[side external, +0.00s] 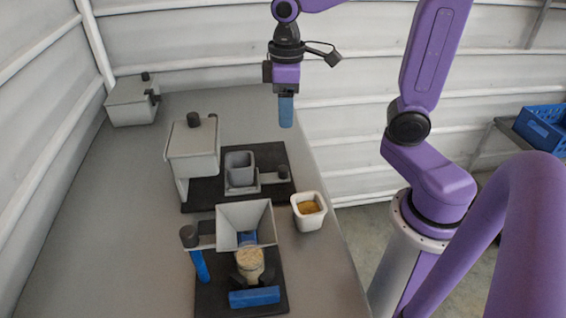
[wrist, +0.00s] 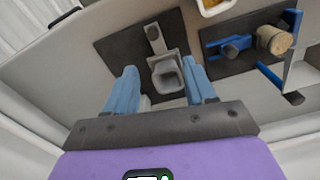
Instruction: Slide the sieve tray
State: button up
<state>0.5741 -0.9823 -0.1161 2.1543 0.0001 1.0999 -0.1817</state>
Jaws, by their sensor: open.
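I cannot tell for certain which part is the sieve tray. A grey slide with a dark knob (side external: 283,172) juts from beside a square grey cup (side external: 240,168) on the rear black mat (side external: 270,152). In the wrist view the slide (wrist: 154,38) and the cup (wrist: 166,75) show between my fingers. The front station has a grey funnel (side external: 245,216) with a dark-knobbed arm (side external: 189,237), above a jar of pale grains (side external: 250,262). My gripper (side external: 286,124) is open and empty, well above the table; its blue fingers show in the wrist view (wrist: 160,68).
A white tub of yellow material (side external: 309,212) stands near the table's right edge. A grey lidded hopper (side external: 193,148) stands left of the cup, and a lidded box (side external: 132,101) at the back left. The left table is clear.

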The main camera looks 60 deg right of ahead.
aim_at(283, 168)
jog(key=shift+m, duration=0.3)
jog(key=f, duration=0.5)
jog(key=w+f, duration=0.1)
jog(key=f, duration=0.5)
jog(key=d+f, duration=0.1)
jog(key=f, duration=0.5)
jog(key=shift+w+d, duration=0.1)
jog(key=shift+w, duration=0.15)
